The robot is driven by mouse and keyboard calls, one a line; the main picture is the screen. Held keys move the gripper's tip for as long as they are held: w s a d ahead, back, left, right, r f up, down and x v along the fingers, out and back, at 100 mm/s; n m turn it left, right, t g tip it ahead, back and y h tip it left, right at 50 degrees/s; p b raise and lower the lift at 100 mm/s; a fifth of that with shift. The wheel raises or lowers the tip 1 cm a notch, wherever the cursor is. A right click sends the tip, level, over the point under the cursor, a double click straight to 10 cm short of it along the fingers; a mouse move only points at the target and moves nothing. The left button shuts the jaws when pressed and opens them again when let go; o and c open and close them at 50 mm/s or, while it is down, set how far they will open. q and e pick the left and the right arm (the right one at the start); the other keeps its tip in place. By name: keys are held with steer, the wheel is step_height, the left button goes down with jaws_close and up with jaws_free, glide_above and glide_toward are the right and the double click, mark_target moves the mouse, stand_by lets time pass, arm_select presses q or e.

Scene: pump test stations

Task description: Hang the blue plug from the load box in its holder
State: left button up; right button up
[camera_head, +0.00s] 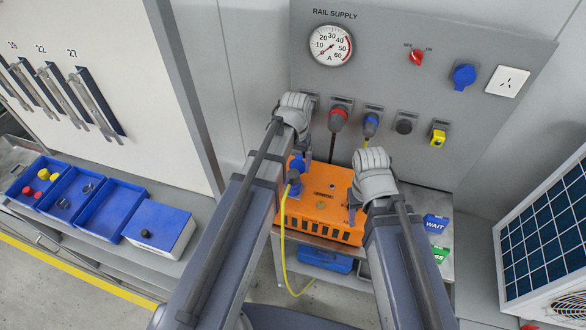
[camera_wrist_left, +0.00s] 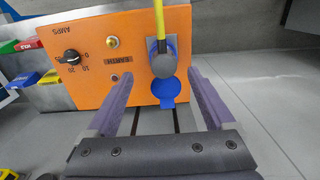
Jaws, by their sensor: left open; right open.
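The orange load box (camera_head: 325,190) stands on a bench below the grey rail supply panel. The blue plug (camera_head: 296,185) is at the load box's left side with its yellow cable hanging down. My right gripper (camera_head: 352,208) is open by the box's right side.
Blue trays (camera_head: 112,206) stand at left. A WAIT card (camera_head: 435,224) lies right of the box. A solar panel stands far right.

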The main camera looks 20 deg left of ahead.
mark_target(293, 172)
arm_select(q)
steer(key=shift+w+a+r, duration=0.15)
steer(key=shift+w+a, duration=0.15)
steer(key=shift+w, duration=0.05)
step_height(293, 172, down, 9)
steer(key=b, duration=0.9)
steer(key=shift+c, duration=0.3)
stand_by(0.5)
jaws_close()
stand_by(0.6)
steer(key=shift+r, duration=0.1)
